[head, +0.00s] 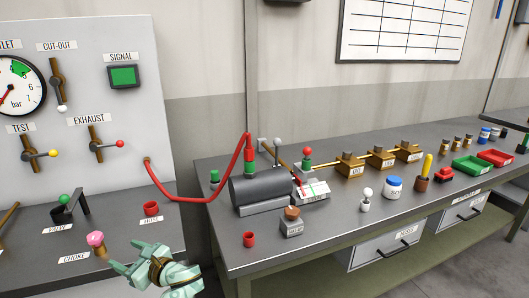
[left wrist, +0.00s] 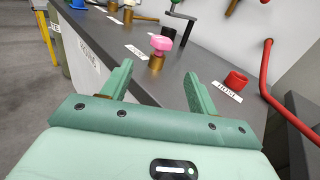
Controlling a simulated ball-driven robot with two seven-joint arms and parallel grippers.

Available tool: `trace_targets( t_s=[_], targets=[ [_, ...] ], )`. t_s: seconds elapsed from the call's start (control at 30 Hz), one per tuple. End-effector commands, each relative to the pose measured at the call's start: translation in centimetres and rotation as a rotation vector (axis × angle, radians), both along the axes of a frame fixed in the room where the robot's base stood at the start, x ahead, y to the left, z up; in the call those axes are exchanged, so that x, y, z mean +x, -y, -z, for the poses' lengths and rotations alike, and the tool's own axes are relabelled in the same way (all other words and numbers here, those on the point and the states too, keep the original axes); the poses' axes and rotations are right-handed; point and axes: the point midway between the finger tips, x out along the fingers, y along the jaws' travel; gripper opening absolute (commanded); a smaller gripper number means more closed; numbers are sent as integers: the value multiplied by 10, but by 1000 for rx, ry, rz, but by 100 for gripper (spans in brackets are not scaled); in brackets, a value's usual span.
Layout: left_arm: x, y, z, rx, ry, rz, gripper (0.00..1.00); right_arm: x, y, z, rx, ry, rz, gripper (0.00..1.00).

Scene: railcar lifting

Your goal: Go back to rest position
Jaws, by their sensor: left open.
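My left gripper (head: 124,253) is at the bottom left of the head view, low over the front of the left bench near the pink choke knob (head: 96,239). Its jaws are open, with nothing between them. In the left wrist view the two green fingers (left wrist: 158,76) stand apart. The pink knob on its brass stem (left wrist: 161,44) shows beyond the gap between them, not touching either finger. My right gripper is in neither view.
A red hose (head: 198,203) runs from the valve panel (head: 90,85) to a dark cylinder (head: 258,187) on the right bench (head: 340,225). Small valves, jars and trays stand on that bench. A red cup (left wrist: 236,80) is right of the fingers. Floor shows between the benches.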

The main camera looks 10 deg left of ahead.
Motion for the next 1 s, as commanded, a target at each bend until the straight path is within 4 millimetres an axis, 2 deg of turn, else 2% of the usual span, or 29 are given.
trace_targets(
  t_s=[0.07, 0.17, 0.2, 0.3, 0.37, 0.5, 0.7, 0.97, 1.0],
  targets=[
    [-18, 2, 16, -69, 69, 6, 60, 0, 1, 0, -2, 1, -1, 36],
    [-60, 13, 47, -253, 249, 11, 60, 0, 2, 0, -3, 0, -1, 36],
    [-80, 20, 59, -349, 338, 8, 60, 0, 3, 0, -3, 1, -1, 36],
    [-126, 41, 77, -584, 537, -13, 60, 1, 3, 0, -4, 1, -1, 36],
    [-148, 54, 82, -698, 627, -32, 60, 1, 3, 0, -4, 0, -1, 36],
    [-188, 80, 82, -916, 778, -89, 60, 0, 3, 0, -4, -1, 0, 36],
    [-230, 114, 70, -1161, 923, -182, 60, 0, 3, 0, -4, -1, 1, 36],
    [-271, 148, 45, -1399, 1042, -312, 60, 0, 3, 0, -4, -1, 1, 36],
    [-268, 150, 58, -1403, 1031, -322, 60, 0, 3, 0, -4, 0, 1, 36]
  ],
)
